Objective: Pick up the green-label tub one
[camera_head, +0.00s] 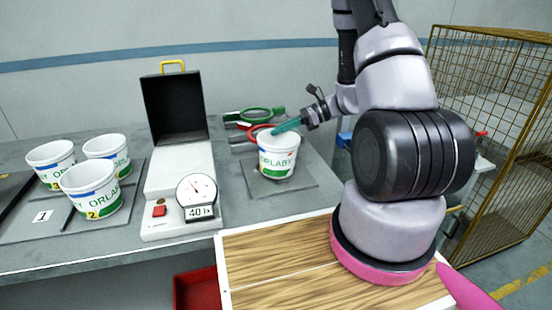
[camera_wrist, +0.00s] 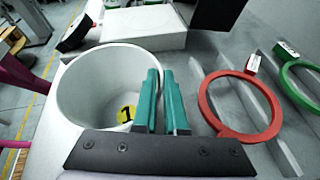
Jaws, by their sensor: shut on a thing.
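The green-label tub one (camera_head: 279,164) is a white tub with green ORLABY lettering and a blue and green band, upright over a grey square mat (camera_head: 300,190) in the head view. In the wrist view the tub (camera_wrist: 88,75) shows open and empty-looking, with a yellow "1" sticker (camera_wrist: 127,114) inside its outline. My gripper (camera_head: 274,131) reaches in from the right with teal fingers. In the wrist view the fingers (camera_wrist: 162,85) are shut on the tub's wall at the rim. I cannot tell whether its base touches the mat.
A red ring (camera_wrist: 208,105) and a green ring (camera_wrist: 285,85) lie beside the tub. A white scale (camera_head: 180,170) with a dial and black raised lid stands left. Three similar tubs (camera_head: 88,190) stand further left, one marked "2". A wire cage (camera_head: 500,120) is at right.

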